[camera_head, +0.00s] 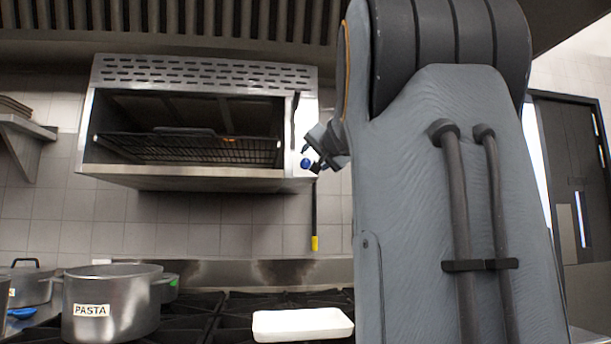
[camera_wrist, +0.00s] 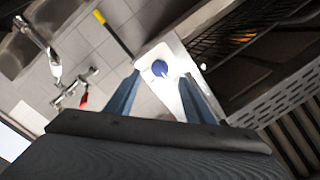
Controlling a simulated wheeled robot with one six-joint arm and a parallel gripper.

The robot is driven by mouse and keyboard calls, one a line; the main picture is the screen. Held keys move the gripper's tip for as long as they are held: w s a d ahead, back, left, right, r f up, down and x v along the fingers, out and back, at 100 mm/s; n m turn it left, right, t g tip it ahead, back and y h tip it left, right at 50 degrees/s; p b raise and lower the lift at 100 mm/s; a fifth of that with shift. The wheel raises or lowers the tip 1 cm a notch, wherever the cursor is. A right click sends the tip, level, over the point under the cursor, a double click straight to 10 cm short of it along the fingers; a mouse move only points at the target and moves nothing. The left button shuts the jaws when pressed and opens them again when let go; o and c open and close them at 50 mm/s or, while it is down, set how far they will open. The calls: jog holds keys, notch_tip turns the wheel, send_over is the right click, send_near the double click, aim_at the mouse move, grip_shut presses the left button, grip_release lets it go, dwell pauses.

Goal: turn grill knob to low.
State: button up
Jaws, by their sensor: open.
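The grill (camera_head: 190,125) is a steel wall-mounted box with an open front and a wire rack inside. Its blue knob (camera_head: 306,163) sits low on the narrow panel at its right end. In the wrist view the blue knob (camera_wrist: 160,68) shows between and beyond the two fingertips. My gripper (camera_head: 318,152) is beside that panel in the head view, close to the knob. In the wrist view my gripper (camera_wrist: 160,85) has its fingers spread apart, with nothing between them but the knob ahead. Whether a fingertip touches the knob cannot be told.
A lever with a yellow tip (camera_head: 314,242) hangs below the grill's right end. A pot labelled PASTA (camera_head: 112,305) and a white tray (camera_head: 303,324) stand on the stove below. A tap with a red part (camera_wrist: 83,98) shows in the wrist view. A shelf (camera_head: 25,135) is at left.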

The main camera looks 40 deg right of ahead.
aim_at(307, 163)
jog(key=shift+p+x, duration=1.3)
jog(key=shift+x, duration=2.55)
jog(key=shift+d+r, duration=0.1)
jog(key=shift+d, duration=0.05)
jog(key=shift+c, duration=0.2)
jog(key=c, duration=1)
